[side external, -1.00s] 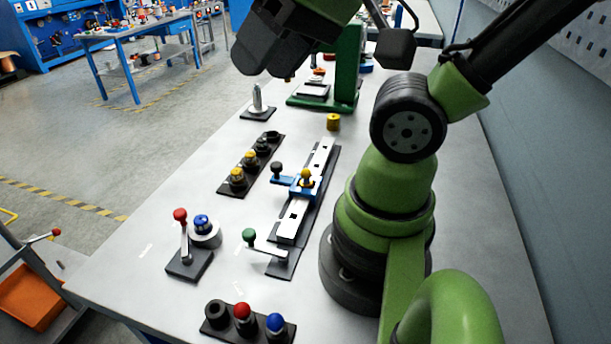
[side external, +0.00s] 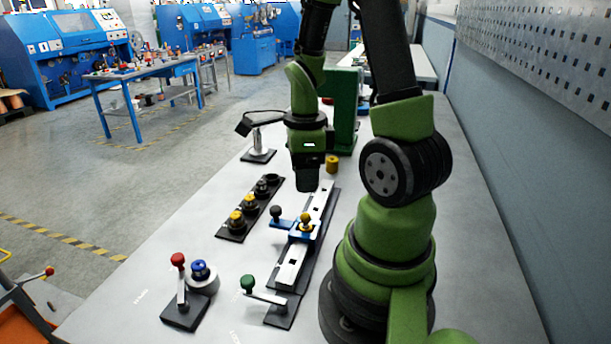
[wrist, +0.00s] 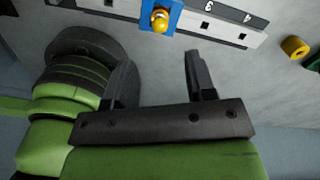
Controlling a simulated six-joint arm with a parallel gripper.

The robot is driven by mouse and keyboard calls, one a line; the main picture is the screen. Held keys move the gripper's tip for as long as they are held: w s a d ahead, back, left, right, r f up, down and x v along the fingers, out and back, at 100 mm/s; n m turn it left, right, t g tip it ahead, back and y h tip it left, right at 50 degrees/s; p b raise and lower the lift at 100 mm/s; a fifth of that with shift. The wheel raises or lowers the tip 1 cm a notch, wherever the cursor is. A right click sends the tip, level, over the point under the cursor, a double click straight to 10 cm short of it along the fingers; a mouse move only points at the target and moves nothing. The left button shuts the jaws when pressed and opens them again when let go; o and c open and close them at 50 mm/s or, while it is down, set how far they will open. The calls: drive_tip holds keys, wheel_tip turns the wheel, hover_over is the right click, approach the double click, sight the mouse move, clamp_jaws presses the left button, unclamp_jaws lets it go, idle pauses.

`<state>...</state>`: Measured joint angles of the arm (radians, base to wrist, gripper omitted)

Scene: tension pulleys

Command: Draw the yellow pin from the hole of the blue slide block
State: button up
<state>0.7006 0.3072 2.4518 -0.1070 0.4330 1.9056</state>
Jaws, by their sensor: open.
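The yellow pin (side external: 306,219) stands upright in the blue slide block (side external: 296,231), which sits across the white slotted rail (side external: 291,262). In the wrist view the round yellow pin head (wrist: 160,18) shows near the top edge, over the blue block (wrist: 176,17). My gripper (side external: 307,188) is above the far part of the rail, beyond the pin in the side view. In the wrist view my gripper (wrist: 158,70) has its two dark fingers wide apart with nothing between them. The fingers are apart from the pin. The pin's lower part is hidden in the block.
A black-knobbed blue handle (side external: 278,215) sticks out left of the block. A green-knobbed lever (side external: 249,284) is at the rail's near end. A rack (side external: 233,233) with yellow-topped pieces lies left. A yellow cylinder (side external: 332,164) and a green stand (side external: 343,120) are behind.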

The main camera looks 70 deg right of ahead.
sight(306, 213)
drive_tip(key=shift+f, duration=5.05)
clamp_jaws()
